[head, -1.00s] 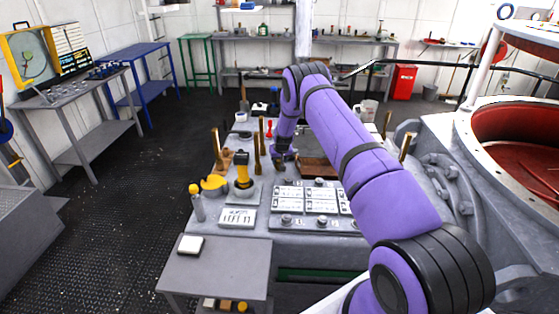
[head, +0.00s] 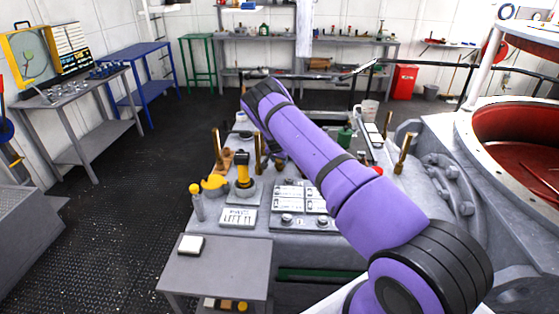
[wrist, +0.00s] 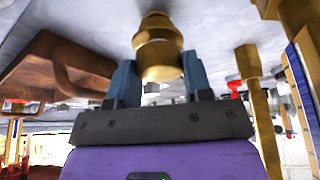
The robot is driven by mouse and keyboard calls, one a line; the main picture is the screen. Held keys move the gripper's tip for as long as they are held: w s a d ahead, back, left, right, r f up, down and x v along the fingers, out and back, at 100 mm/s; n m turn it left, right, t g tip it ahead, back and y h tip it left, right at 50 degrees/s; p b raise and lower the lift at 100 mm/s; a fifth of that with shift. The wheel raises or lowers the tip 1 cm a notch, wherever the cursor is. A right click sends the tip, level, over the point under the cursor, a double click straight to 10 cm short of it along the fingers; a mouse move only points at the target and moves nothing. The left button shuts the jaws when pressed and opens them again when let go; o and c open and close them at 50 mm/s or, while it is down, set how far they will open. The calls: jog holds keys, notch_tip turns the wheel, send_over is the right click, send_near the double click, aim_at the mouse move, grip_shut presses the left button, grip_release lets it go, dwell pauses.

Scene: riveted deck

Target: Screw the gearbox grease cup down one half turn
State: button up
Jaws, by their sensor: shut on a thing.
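The brass grease cup (wrist: 158,45) is a rounded, stepped piece at the top middle of the wrist view. My gripper (wrist: 158,68) is shut on it, with one blue finger on each side of its wide lower part. The cup meets a pale grey surface at the top of the view. In the head view my purple arm covers the cup and the gripper, so neither can be made out there.
A brown tray-like piece (wrist: 65,65) lies left of the cup in the wrist view, and a brass post (wrist: 258,105) stands right. In the head view, a yellow-topped lever (head: 242,168), a yellow part (head: 214,183) and labelled panels crowd the bench.

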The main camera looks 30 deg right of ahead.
jog(key=shift+r, duration=0.1)
dwell(0.3)
jog(key=o, duration=0.9)
jog(key=v, duration=1)
jog(key=shift+a+r, duration=0.15)
jog(key=shift+r, duration=0.2)
